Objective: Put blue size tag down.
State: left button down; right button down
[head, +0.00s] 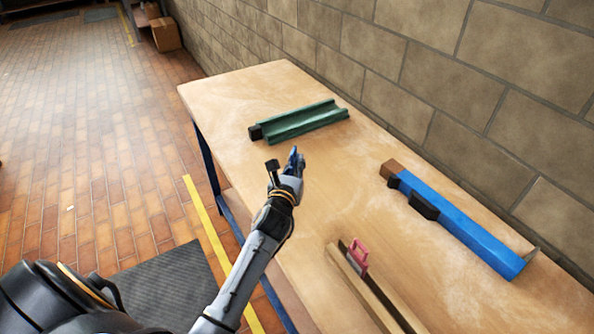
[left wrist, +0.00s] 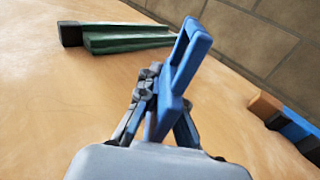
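My left gripper (head: 291,172) is over the wooden table, in front of the green channel. It is shut on the blue size tag (head: 294,155). In the left wrist view the gripper's fingers (left wrist: 155,110) close on the tag's lower part. The tag's open frame-shaped top (left wrist: 190,52) sticks up and leans to the right. The gap between the tag and the tabletop is hard to judge. My right gripper is not in view.
A green channel (head: 305,120) with a black end lies behind the gripper. A blue bar (head: 460,228) with a black block lies at the right by the block wall. A pink tag (head: 359,251) stands at a wooden strip (head: 360,290) in front. The table between them is bare.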

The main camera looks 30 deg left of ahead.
pick_arm(q)
notch_tip(320, 180, down, 2)
jog(key=shift+f, duration=0.25)
jog(key=shift+f, duration=0.15)
jog(key=c, duration=1.5)
grip_release()
jog(key=shift+s, duration=0.1)
jog(key=b+v, duration=0.1)
jog(key=v, duration=1.1)
jog(key=shift+d, duration=0.1)
